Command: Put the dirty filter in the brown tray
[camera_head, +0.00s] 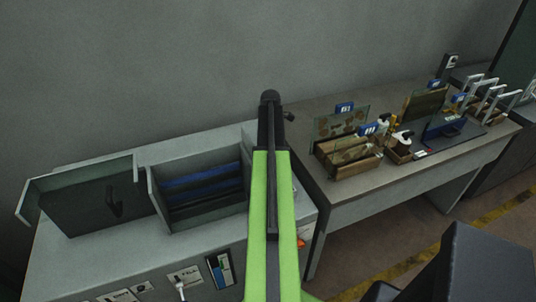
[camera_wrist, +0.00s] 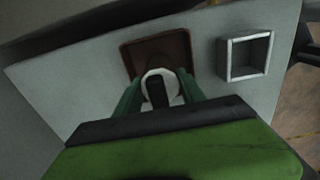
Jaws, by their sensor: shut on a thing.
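The brown tray (camera_wrist: 133,62) lies on the pale cabinet top in the wrist view, just beyond my fingertips. My gripper (camera_wrist: 159,82) is shut on a round, whitish thing with a dark middle (camera_wrist: 160,73), which looks like the dirty filter. The filter overlaps the tray's near part in this view; I cannot tell whether it touches the tray or hangs above it. The gripper and the filter are hidden behind my green arm in the head view, and I do not make out the tray there.
A white-rimmed square holder (camera_wrist: 231,60) stands right of the tray. In the head view, an open box with blue slats (camera_head: 200,195) and an open panel (camera_head: 95,198) are at the left. A crowded workbench (camera_head: 405,170) stands at the right.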

